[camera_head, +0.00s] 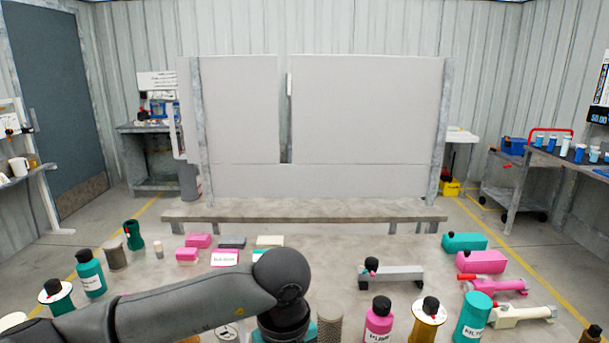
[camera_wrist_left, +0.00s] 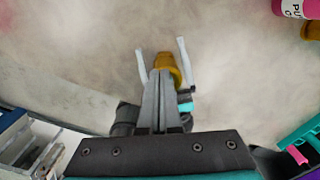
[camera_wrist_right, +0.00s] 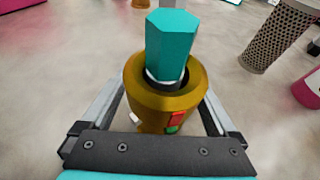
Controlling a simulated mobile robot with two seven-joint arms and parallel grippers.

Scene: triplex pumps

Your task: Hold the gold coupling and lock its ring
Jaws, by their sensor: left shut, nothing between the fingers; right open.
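The gold coupling (camera_wrist_right: 165,85) stands between the spread fingers of my right gripper (camera_wrist_right: 160,105) in the right wrist view. A teal hexagonal piece (camera_wrist_right: 171,45) rises from its dark opening. Its near side has a red patch and a green patch, with a small white tab at left. I cannot tell whether the fingers touch it. In the left wrist view my left gripper (camera_wrist_left: 160,78) is shut and empty. A gold part (camera_wrist_left: 166,64) shows at its fingertips, flanked by two pale prongs; contact is unclear. In the head view my left arm hides this area.
A perforated grey cylinder (camera_wrist_right: 276,36) and a pink bottle (camera_wrist_right: 309,90) stand to the right of the coupling. The head view shows more pink, teal and gold parts on the table, a grey fixture (camera_head: 395,275), and a large pale panel (camera_head: 365,110) behind.

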